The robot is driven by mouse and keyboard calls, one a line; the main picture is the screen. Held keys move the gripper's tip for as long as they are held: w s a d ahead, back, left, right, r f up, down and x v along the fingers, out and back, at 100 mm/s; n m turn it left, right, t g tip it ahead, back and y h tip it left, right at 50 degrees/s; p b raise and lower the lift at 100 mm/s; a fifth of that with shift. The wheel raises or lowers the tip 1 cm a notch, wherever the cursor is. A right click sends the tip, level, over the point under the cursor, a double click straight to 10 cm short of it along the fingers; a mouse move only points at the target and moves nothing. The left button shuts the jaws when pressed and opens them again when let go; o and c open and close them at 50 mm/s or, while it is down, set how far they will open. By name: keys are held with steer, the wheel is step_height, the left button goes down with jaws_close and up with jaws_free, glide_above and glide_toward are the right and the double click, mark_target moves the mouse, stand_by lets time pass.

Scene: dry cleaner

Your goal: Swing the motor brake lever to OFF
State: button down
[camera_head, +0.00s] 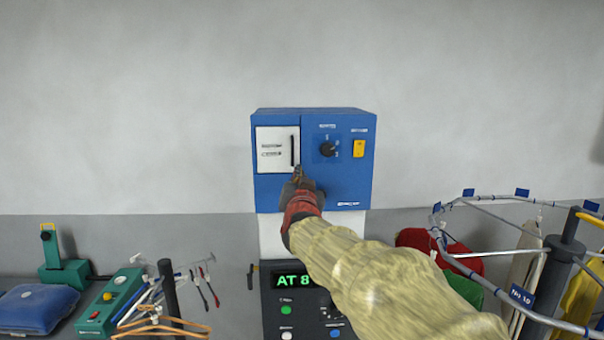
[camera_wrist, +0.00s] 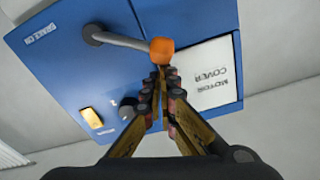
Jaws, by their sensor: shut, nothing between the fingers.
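The brake lever shows in the wrist view as a grey rod (camera_wrist: 122,40) with an orange knob (camera_wrist: 162,50) at its end. It pivots on the blue control box (camera_wrist: 65,70), and a small label beside the pivot seems to read BRAKE ON. In the head view my gripper and arm hide the lever in front of the blue box (camera_head: 340,180). My gripper (camera_head: 298,173) is shut and empty at the box's lower left. In the wrist view the fingertips of my gripper (camera_wrist: 160,76) are right by the knob; I cannot tell whether they touch.
The box also carries a white motor cover (camera_head: 272,158), a black dial (camera_head: 327,149) and a yellow switch (camera_head: 359,148). Below are a dark panel with a green AT 8 display (camera_head: 292,281), hangers (camera_head: 160,325) and a blue cushion (camera_head: 38,305). A round rail (camera_head: 480,268) stands at right.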

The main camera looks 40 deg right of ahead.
steer(key=shift+w+a+f+n+b, duration=0.25)
steer(key=shift+a+f+n, duration=0.15)
steer(key=shift+f+n, duration=0.3)
steer(key=shift+w+a+f+n+b, duration=0.2)
steer(key=shift+w+a+f+n, duration=0.15)
steer(key=shift+f+n, duration=0.4)
steer(key=shift+w+a+f+n+b, duration=0.2)
steer(key=shift+a+f+n, duration=0.25)
steer(key=shift+n, duration=0.4)
steer(key=shift+f, duration=0.15)
